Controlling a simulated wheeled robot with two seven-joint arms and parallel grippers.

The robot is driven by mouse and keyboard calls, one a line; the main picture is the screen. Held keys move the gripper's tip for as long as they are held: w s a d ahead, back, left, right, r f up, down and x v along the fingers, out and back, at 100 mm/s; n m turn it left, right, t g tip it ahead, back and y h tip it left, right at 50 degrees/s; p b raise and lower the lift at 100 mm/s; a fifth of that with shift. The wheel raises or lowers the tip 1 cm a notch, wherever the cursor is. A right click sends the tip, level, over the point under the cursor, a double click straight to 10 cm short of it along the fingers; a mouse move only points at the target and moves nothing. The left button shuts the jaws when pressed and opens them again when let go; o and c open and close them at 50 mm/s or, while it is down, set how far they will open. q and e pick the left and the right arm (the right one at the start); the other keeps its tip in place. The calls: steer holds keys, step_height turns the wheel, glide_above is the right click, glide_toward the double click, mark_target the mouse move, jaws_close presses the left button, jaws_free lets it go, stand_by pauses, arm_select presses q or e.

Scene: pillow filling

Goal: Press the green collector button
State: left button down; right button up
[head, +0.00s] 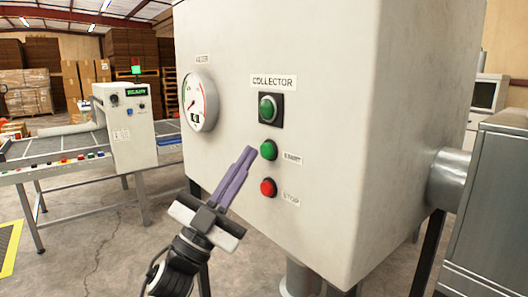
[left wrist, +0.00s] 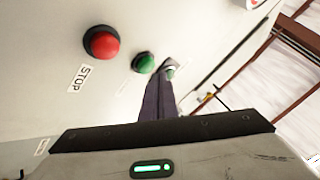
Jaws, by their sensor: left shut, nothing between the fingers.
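The white cabinet (head: 335,190) carries a COLLECTOR label (head: 273,81). Below it is a green button or lamp on a dark square plate (head: 277,122). Under that sit the green START button (head: 268,150) and the red STOP button (head: 268,187). My left gripper (head: 249,151) is shut and empty, its purple fingers pointing up at the panel, with tips just left of the START button. In the left wrist view the green START button (left wrist: 144,63) and red STOP button (left wrist: 101,42) lie left of the fingers. I cannot tell whether the tips touch anything. My right gripper is not in view.
A round gauge (head: 200,102) is on the cabinet's left part. A conveyor table (head: 45,150) with a control box (head: 124,140) stands at left. A metal pipe (head: 449,178) joins the cabinet to a grey unit (head: 495,200) at right. Bare floor lies at lower left.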

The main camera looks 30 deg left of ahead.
arm_select(q)
steer(key=shift+w, duration=0.1)
steer(key=shift+w+d, duration=0.2)
steer(key=shift+w, duration=0.1)
steer(key=shift+w+d, duration=0.15)
steer(key=shift+w, duration=0.35)
stand_by(0.8)
steer(key=shift+s, duration=0.1)
steer(key=shift+s+a, duration=0.35)
steer(key=shift+s, duration=0.4)
steer(key=s, duration=0.1)
steer(key=s+a, duration=0.1)
steer(key=s, duration=0.1)
steer(key=s+a+p, duration=0.1)
steer(key=shift+s, duration=0.35)
stand_by(0.8)
